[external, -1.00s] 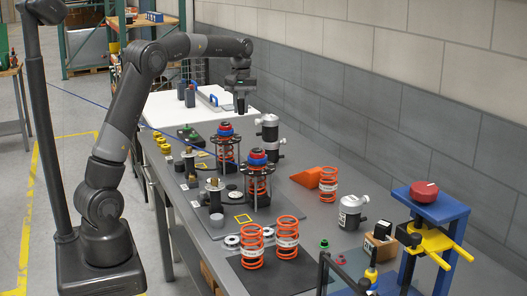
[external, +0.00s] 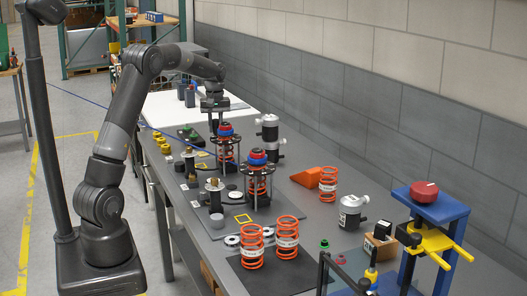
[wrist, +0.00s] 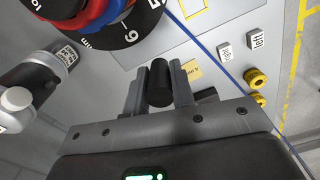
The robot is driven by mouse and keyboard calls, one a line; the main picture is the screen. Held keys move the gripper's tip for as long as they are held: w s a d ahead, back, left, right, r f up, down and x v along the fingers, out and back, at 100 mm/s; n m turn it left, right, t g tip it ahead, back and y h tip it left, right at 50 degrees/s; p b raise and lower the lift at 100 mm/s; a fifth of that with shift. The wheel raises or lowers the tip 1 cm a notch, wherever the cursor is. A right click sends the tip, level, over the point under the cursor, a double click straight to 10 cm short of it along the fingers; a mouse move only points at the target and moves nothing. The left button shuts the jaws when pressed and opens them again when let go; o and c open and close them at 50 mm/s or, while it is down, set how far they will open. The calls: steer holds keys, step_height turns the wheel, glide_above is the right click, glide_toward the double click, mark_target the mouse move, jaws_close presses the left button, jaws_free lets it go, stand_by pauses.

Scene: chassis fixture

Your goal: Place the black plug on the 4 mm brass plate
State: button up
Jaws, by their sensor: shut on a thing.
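My gripper (wrist: 158,88) is shut on the black plug (wrist: 159,82), a short dark cylinder held between its two fingers in the wrist view. In the external view my gripper (external: 213,119) is above the far part of the grey bench, and the plug cannot be made out there. A small tan plate or label (wrist: 191,71) with dark print lies just beyond the right finger in the wrist view, partly hidden by it. I cannot tell whether it is the 4 mm brass plate. The plug appears to be above the bench, not clearly touching anything.
A strut assembly with red and blue rings (external: 226,131) stands close by; a second (external: 257,158) is nearer the camera. A blue line crosses the wrist view.

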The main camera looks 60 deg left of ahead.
glide_above(202, 154)
step_height(202, 154, down, 8)
steer(key=shift+w+a+r, duration=0.1)
steer(key=shift+a, duration=0.05)
steer(key=shift+f, duration=2)
steer(key=shift+f, duration=0.1)
steer(key=o, duration=0.9)
steer(key=shift+o, duration=0.2)
step_height(202, 154, up, 12)
